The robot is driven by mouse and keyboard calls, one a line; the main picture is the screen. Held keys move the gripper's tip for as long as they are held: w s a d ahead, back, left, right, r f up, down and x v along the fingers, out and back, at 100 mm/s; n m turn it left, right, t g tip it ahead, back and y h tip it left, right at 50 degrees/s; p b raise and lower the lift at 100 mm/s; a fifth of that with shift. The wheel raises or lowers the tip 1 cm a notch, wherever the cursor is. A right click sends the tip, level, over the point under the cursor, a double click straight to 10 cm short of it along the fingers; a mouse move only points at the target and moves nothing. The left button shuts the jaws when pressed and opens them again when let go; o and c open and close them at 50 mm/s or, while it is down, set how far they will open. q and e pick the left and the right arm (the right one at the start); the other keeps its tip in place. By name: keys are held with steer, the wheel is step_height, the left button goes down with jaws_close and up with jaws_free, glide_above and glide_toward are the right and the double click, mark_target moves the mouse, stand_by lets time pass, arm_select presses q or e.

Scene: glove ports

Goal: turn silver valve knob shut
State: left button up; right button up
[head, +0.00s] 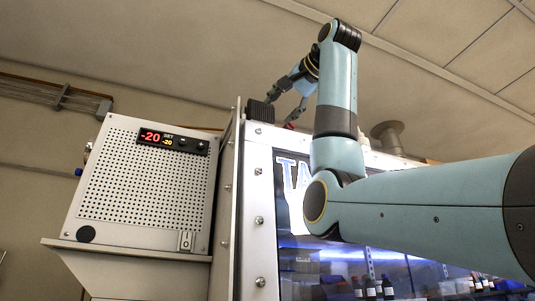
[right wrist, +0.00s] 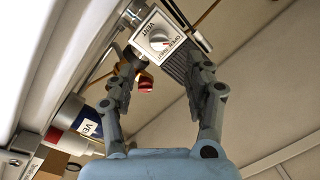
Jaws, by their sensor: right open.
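The silver valve knob (right wrist: 158,40) shows in the right wrist view, on a white plate marked VENT with small OPEN and SHUT lettering. A small red mark is on the knob, but I cannot read its setting surely. My right gripper (right wrist: 164,62) is open, its two fingers apart on either side of the plate in this view. Nothing is between the fingertips, and the knob appears beyond them. In the head view the right gripper (head: 279,110) is above the top of the cabinet, near a dark ribbed block. The knob cannot be made out there. My left gripper is not in view.
A red knob (right wrist: 146,83) is close beside the left finger in the wrist view. A blue and white cylinder (right wrist: 78,117) lies at lower left. In the head view a perforated box with a -20 display (head: 145,185) stands left of the windowed cabinet (head: 262,210).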

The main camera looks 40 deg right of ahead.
steer(key=w+p, duration=0.1)
steer(key=w, duration=0.3)
steer(key=w+d+p, duration=0.1)
steer(key=w, duration=0.1)
steer(key=shift+p, duration=0.35)
steer(key=w, duration=0.1)
steer(key=w+p, duration=0.1)
steer(key=shift+w+d, duration=0.2)
steer(key=shift+w, duration=0.2)
steer(key=shift+w+f, duration=0.1)
steer(key=shift+w, duration=0.05)
steer(key=shift+c, duration=1.1)
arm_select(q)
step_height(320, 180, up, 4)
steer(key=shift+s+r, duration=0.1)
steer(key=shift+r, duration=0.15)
arm_select(e)
jaws_close()
